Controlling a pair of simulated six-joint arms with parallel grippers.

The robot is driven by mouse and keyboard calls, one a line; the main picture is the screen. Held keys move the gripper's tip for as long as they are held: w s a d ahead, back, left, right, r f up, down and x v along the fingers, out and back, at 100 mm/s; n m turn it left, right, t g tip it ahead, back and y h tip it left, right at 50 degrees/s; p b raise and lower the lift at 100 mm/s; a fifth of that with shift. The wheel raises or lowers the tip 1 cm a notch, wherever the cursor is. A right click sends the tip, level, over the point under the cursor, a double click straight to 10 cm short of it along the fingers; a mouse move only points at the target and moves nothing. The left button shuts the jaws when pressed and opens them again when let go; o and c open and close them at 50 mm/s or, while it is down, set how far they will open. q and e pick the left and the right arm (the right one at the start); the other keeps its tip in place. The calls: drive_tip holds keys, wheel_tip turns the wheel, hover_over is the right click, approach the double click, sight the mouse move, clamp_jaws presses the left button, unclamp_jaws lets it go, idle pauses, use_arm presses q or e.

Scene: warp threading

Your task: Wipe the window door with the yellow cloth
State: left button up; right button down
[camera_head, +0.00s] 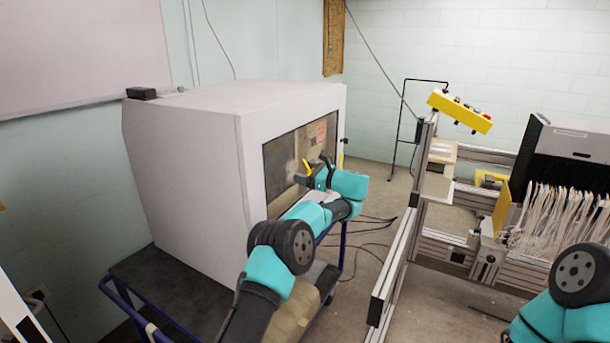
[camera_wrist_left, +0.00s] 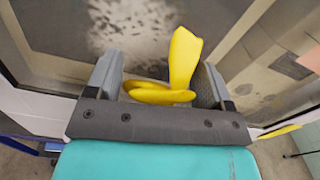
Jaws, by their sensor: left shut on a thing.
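The window door (camera_head: 279,165) is a dark glass panel in the front of a large white cabinet. In the left wrist view, its glass (camera_wrist_left: 60,30) carries a pale speckled smudge (camera_wrist_left: 130,22). My left gripper (camera_head: 318,172) is in front of the glass, with its fingers pointing at it. It is shut on the yellow cloth (camera_head: 308,166). In the left wrist view, the cloth (camera_wrist_left: 183,62) sticks out between the fingers (camera_wrist_left: 158,78) toward the pane; I cannot tell whether it touches the glass. My right gripper is out of view.
The white cabinet (camera_head: 185,150) stands on a cart with a blue frame (camera_head: 140,315). To the right is an aluminium-framed machine (camera_head: 398,265) with many white threads (camera_head: 560,215) and a yellow button box (camera_head: 460,110). Cables lie on the floor between them.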

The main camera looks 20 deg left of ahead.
sight(280, 176)
use_arm(q)
drive_tip(key=shift+s, duration=0.15)
idle(0.3)
drive_tip(key=shift+s+a, duration=0.3)
drive_tip(key=shift+s, duration=0.5)
drive_tip(key=shift+s+a, duration=0.3)
drive_tip(key=shift+s, duration=0.45)
drive_tip(key=shift+s+a, duration=0.2)
drive_tip(key=shift+s, duration=0.35)
drive_tip(key=shift+s+a, duration=0.25)
drive_tip(key=shift+s, duration=0.9)
drive_tip(key=shift+s+a, duration=0.15)
drive_tip(key=shift+s, duration=0.75)
drive_tip(key=shift+s+a, duration=0.1)
drive_tip(key=shift+s, duration=0.75)
drive_tip(key=shift+w+a+r, duration=0.1)
drive_tip(key=shift+a+r, duration=0.05)
drive_tip(key=shift+r, duration=1.05)
